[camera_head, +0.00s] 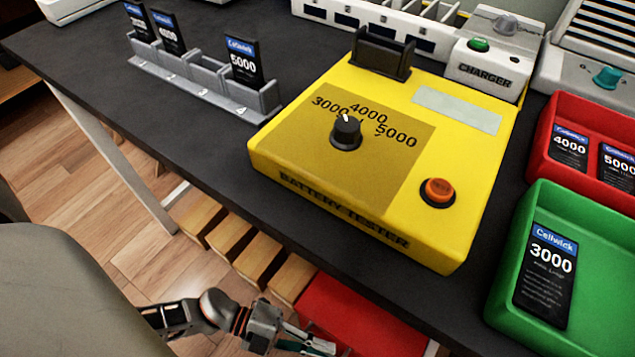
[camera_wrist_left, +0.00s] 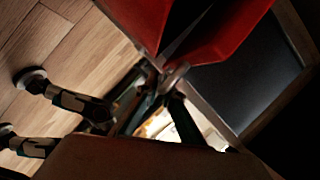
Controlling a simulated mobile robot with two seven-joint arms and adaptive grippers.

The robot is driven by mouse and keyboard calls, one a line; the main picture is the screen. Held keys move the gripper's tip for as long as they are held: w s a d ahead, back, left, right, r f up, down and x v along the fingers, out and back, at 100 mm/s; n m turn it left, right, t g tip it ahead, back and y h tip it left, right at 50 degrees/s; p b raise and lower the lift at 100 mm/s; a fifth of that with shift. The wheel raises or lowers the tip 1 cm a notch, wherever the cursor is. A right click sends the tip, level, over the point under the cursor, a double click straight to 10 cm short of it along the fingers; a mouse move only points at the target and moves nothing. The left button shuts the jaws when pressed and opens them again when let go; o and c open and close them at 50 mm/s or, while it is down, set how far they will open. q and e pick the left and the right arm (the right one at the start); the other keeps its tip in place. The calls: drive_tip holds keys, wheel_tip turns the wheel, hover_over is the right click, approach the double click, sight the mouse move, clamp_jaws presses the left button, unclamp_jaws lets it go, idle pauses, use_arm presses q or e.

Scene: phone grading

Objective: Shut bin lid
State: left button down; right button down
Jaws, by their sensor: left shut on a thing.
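A red bin lid (camera_head: 345,312) shows below the table's front edge at the bottom of the head view. My left gripper (camera_head: 325,347) is at its lower left edge, low beside it. In the left wrist view the fingers of my left gripper (camera_wrist_left: 165,78) are closed at the lower edge of the red panels (camera_wrist_left: 215,35), with a dark narrow gap between the panels. The exact grip point is blurred and partly hidden. The table hides much of the bin in the head view. My right gripper is not in view.
The dark table (camera_head: 90,50) overhangs the bin. Several wooden blocks (camera_head: 232,238) stand left of the lid, below the table edge. A yellow battery tester (camera_head: 470,170), a grey phone-battery rack (camera_head: 190,75), a red tray (camera_head: 545,145) and a green tray (camera_head: 500,275) are on top.

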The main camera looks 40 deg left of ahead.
use_arm(q)
drive_tip(key=shift+s+a+f, duration=0.15)
drive_tip(key=shift+f, duration=1.95)
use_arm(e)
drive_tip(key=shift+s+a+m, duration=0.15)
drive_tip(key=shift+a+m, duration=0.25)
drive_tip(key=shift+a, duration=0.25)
use_arm(q)
drive_tip(key=shift+b, duration=0.3)
drive_tip(key=c, duration=2.2)
unclamp_jaws()
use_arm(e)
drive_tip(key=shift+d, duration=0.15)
use_arm(q)
drive_tip(key=shift+r, duration=0.1)
